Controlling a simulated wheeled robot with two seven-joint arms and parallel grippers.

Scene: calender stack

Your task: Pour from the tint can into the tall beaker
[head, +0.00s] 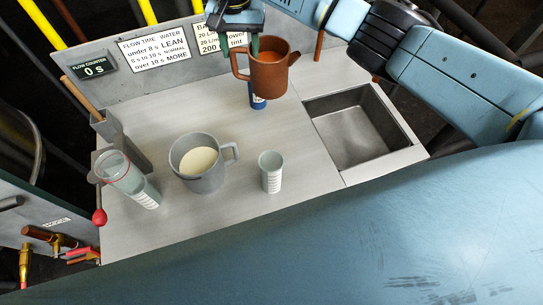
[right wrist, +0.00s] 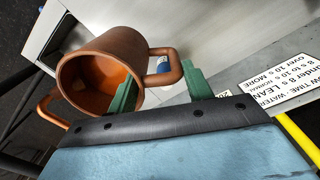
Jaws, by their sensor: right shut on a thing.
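The tint can (head: 270,82) is a brown-orange can with a loop handle and orange liquid inside. My right gripper (head: 252,68) is shut on it and holds it above the back of the bench. In the right wrist view, the green fingers of the gripper (right wrist: 160,88) straddle the handle of the can (right wrist: 118,52), whose mouth faces the camera. A clear tall vessel with white marks and a red rim (head: 143,190), probably the tall beaker, stands at the bench's left, away from the can. My left gripper is not in view.
A grey mug (head: 205,181) of cream liquid and a small marked cup (head: 271,174) stand mid-bench. A blue bottle (head: 258,103) stands partly hidden behind the can. A sink (head: 408,135) is at right. Signs (head: 158,50) line the back panel. Bare bench (head: 225,120) lies between.

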